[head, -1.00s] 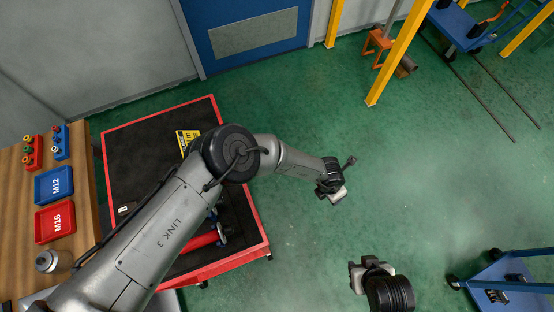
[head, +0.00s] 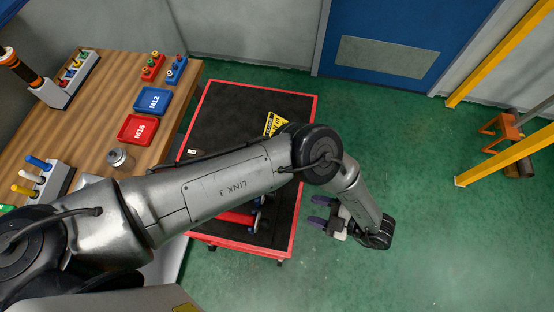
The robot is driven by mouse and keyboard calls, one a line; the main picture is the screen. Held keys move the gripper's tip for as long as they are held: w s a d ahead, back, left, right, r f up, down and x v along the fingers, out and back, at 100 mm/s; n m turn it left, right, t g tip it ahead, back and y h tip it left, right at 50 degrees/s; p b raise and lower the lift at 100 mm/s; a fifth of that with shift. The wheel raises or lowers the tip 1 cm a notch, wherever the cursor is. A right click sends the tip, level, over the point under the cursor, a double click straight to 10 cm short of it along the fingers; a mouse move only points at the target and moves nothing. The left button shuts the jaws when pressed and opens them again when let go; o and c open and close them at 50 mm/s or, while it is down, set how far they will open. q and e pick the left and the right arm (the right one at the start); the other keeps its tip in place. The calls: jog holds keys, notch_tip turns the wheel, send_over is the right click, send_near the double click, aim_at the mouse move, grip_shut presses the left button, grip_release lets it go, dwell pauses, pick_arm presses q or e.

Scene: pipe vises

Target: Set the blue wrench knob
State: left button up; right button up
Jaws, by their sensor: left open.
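My left gripper (head: 317,211) is open and empty, its purple fingers pointing left just beyond the right edge of the red-rimmed cart. A red tool (head: 238,218) with blue parts (head: 258,202) lies on the cart, largely hidden by my left arm; I cannot tell whether a blue wrench knob is there. A rack (head: 52,185) on the wooden bench holds blue (head: 38,162), yellow and white handles. A small blue block (head: 177,69) with coloured knobs stands at the bench's back. My right gripper is not in view.
The cart (head: 306,130) has a dark top with a yellow sign (head: 275,123). The wooden bench (head: 110,85) holds a blue M12 tray (head: 152,100), a red M16 tray (head: 138,130) and a metal jar (head: 120,158). The green floor on the right is clear up to the yellow posts.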

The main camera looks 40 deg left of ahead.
pick_arm(q)
jog(key=p+x, duration=0.1)
jog(key=x, duration=1.2)
jog(key=shift+a+f, duration=0.1)
jog(key=shift+c, duration=0.5)
jog(key=c, duration=0.8)
jog(key=shift+c, duration=0.2)
jog(key=shift+p, duration=0.4)
